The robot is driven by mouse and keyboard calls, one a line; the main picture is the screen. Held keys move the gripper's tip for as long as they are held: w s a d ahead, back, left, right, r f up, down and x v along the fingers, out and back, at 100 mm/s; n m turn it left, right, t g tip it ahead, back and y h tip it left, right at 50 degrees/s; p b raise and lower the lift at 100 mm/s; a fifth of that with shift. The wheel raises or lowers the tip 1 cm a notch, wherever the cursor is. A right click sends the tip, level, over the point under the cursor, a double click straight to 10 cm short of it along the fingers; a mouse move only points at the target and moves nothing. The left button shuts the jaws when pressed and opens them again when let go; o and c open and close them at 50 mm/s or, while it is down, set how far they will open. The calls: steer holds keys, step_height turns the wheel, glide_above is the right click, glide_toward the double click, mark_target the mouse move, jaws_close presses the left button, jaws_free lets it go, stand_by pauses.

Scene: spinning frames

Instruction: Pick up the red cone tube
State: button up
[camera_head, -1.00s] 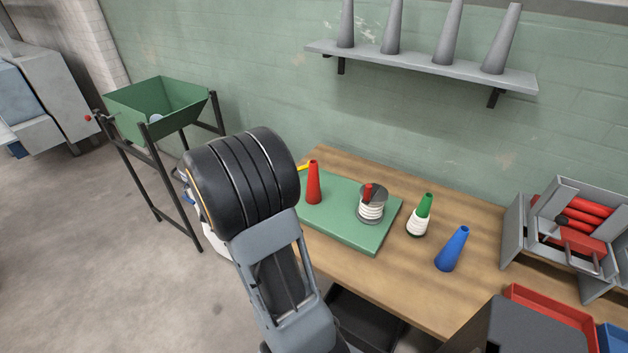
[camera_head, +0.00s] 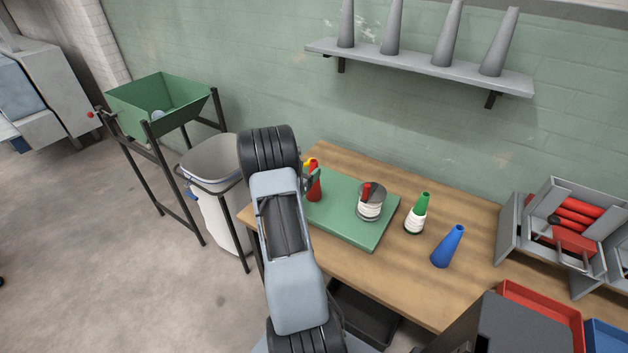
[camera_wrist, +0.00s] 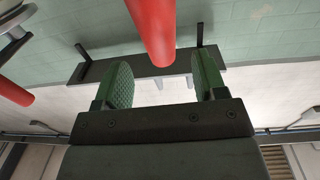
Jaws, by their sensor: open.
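The red cone tube (camera_head: 314,188) stands upright on the green mat (camera_head: 345,228) at the left of the wooden table. My gripper (camera_head: 311,178) is at the cone's upper part and partly hidden behind my own arm. In the wrist view my gripper (camera_wrist: 163,66) is open, with two green padded fingers. The red cone tube (camera_wrist: 152,25) shows between them, with a gap on each side and its end near fingertip level. How far the cone reaches in between the fingers is hard to tell.
A spool with white thread and a red core (camera_head: 370,203) stands on the mat. A green cone with white thread (camera_head: 416,215) and a blue cone (camera_head: 448,247) stand to the right. A bin (camera_head: 213,165) stands left of the table. A wall shelf (camera_head: 420,67) holds grey cones.

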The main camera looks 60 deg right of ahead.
steer(key=shift+d+p, duration=1.2)
steer(key=shift+d, duration=1.8)
steer(key=shift+r, duration=0.1)
jaws_close()
